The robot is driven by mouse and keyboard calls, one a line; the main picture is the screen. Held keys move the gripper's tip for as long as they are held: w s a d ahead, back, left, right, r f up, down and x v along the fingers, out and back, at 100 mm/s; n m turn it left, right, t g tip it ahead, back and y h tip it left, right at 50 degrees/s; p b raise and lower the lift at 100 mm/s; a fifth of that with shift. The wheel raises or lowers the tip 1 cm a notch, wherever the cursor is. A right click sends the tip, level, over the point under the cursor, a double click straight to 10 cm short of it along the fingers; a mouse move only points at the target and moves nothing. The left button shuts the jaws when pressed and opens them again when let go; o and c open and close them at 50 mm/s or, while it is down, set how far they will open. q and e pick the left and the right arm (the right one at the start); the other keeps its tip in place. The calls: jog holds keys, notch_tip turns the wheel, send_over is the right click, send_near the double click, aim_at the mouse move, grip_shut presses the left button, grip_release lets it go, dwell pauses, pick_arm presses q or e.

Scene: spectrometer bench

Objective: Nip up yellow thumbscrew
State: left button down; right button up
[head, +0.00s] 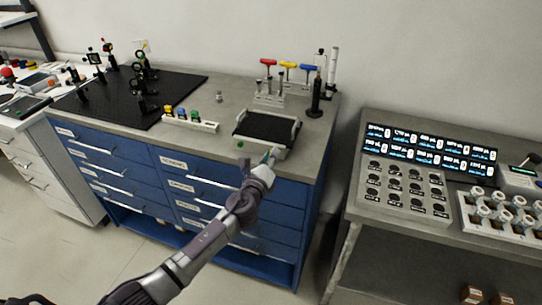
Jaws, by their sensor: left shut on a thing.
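My left gripper (270,157) reaches in from below and is at the front right corner of a black-topped plate with a white frame (240,133). It is shut on a small part there, which the fingers mostly hide; I cannot tell its colour or whether it is the yellow thumbscrew. A small green knob (240,144) shows on the plate's front, left of the gripper. A yellow-topped piece (168,110) stands in a white labelled rack (205,126) beside green and blue ones; I cannot tell whether it is a thumbscrew. My right gripper is not in view.
T-handled drivers in red (268,62), yellow (287,65) and blue (308,67) stand behind the plate. A black post (316,95) stands at the right. A black optics board (130,98) is at the left. A control panel bench (405,190) is across a gap.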

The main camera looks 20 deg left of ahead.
pick_arm(q)
jog(key=shift+f, duration=0.15)
jog(key=c, duration=1.1)
grip_release()
jog(key=s, duration=1.2)
jog(key=shift+a, duration=0.2)
